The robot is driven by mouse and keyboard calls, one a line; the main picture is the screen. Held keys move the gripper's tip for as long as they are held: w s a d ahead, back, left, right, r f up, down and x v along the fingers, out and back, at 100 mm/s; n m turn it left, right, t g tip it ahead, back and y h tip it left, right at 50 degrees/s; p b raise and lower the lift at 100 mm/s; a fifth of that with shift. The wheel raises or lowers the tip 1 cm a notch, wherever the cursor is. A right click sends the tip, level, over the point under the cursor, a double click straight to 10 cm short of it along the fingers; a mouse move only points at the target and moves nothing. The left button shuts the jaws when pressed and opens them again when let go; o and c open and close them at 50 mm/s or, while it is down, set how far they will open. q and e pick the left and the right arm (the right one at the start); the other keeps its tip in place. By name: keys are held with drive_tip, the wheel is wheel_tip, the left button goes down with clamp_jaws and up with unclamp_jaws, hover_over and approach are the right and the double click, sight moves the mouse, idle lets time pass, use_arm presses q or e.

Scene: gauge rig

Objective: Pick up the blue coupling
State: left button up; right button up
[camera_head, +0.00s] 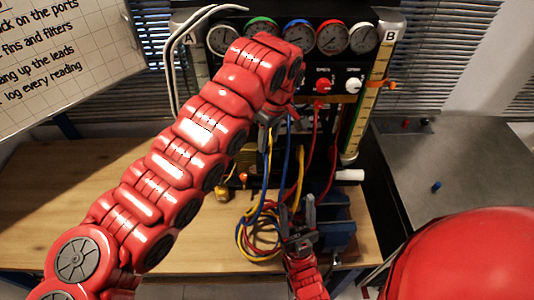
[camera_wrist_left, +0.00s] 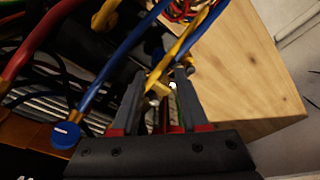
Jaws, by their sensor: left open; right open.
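A small blue piece (camera_head: 437,186), which may be the blue coupling, lies on the grey bench at the right in the head view, away from both grippers. In the left wrist view a blue round fitting (camera_wrist_left: 66,135) sits at the end of a blue hose (camera_wrist_left: 112,68), left of my left gripper's jaws. My left gripper (camera_wrist_left: 160,82) is open, with a yellow fitting (camera_wrist_left: 157,88) showing between or just beyond its fingers; contact is unclear. In the head view it is partly hidden below the wrist. My right gripper (camera_head: 297,207) is open, pointing up beside the hose loops.
The gauge panel (camera_head: 323,66) stands at the back, with red and white knobs. Red, blue and yellow hoses (camera_head: 258,232) hang down and coil on the wooden table (camera_head: 60,190). A blue bin (camera_head: 340,228) is right of my right gripper. The table's left side is clear.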

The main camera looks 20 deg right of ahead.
sight(268, 148)
use_arm(q)
drive_tip(key=shift+f, duration=0.25)
drive_tip(key=f+p, duration=0.1)
drive_tip(key=f, duration=0.1)
drive_tip(key=f+p, duration=0.2)
drive_tip(key=shift+w+a+f+p, duration=0.15)
drive_tip(key=shift+w+f+p, duration=0.05)
drive_tip(key=shift+f+p, duration=0.15)
drive_tip(key=shift+f, duration=0.45)
drive_tip(key=shift+w, duration=0.1)
drive_tip(key=shift+c, duration=0.3)
clamp_jaws()
